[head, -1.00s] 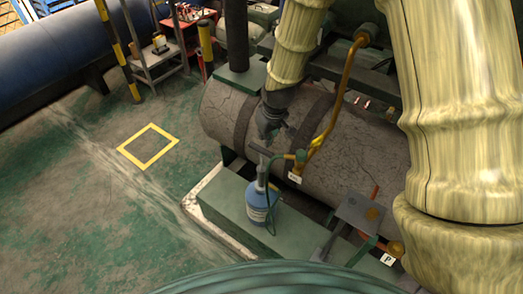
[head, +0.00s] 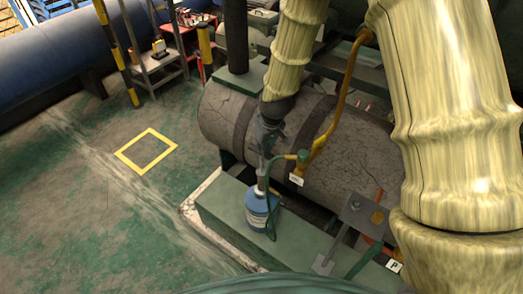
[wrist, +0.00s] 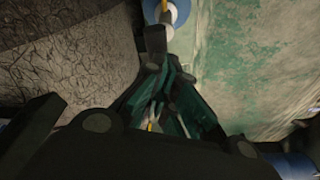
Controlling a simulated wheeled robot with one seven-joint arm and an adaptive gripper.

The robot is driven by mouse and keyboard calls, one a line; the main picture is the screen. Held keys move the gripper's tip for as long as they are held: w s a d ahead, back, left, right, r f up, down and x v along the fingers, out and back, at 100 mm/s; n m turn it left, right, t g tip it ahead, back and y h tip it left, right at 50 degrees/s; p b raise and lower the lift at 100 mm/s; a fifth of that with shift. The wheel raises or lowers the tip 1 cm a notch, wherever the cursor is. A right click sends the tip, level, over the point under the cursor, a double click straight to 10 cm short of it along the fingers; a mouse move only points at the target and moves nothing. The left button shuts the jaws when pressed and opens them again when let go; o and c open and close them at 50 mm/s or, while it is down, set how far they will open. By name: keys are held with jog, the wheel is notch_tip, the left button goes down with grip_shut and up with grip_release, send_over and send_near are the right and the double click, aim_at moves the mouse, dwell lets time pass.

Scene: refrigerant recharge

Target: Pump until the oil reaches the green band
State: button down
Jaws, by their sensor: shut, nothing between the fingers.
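A blue bottle-shaped pump (head: 262,210) stands upright on a green ledge (head: 226,208), with a pale rod at its top. A green hose (head: 271,182) runs from it to a green fitting (head: 303,156) on the yellow pipe. My gripper (head: 264,152) is shut, pointing down just above the pump, and hides the pump's top handle; I cannot tell whether they touch. In the wrist view the blue pump (wrist: 176,12) shows at the top, beyond my dark fingers. No oil level or green band can be made out.
A large cracked grey cylinder (head: 222,112) lies behind the pump, close to my gripper. A yellow pipe (head: 346,85) rises at the right. A metal plate (head: 356,214) and a "P" tag (head: 394,266) are at the lower right. The floor at the left, with a yellow square (head: 128,155), is clear.

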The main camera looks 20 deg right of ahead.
jog(key=shift+s+d+b+x, duration=0.1)
jog(key=shift+s+b+x, duration=0.25)
jog(key=shift+x, duration=0.7)
jog(key=shift+s+d+b+x, duration=0.1)
jog(key=shift+b+x, duration=0.5)
jog(key=shift+x, duration=0.4)
jog(key=shift+s+b+x, duration=0.25)
jog(key=shift+b+x, duration=0.2)
jog(key=shift+x, duration=0.6)
jog(key=shift+f, duration=0.2)
jog(key=shift+s+d+r+p, duration=0.15)
jog(key=shift+s+r+p, duration=0.25)
jog(key=shift+s, duration=0.25)
jog(key=shift+s+d+r, duration=0.1)
jog(key=shift+s+d, duration=0.05)
jog(key=shift+s, duration=0.3)
jog(key=shift+s+d+r, duration=0.1)
jog(key=shift+s+d, duration=0.05)
jog(key=shift+s, duration=0.3)
jog(key=v, duration=1.2)
jog(key=shift+p, duration=0.3)
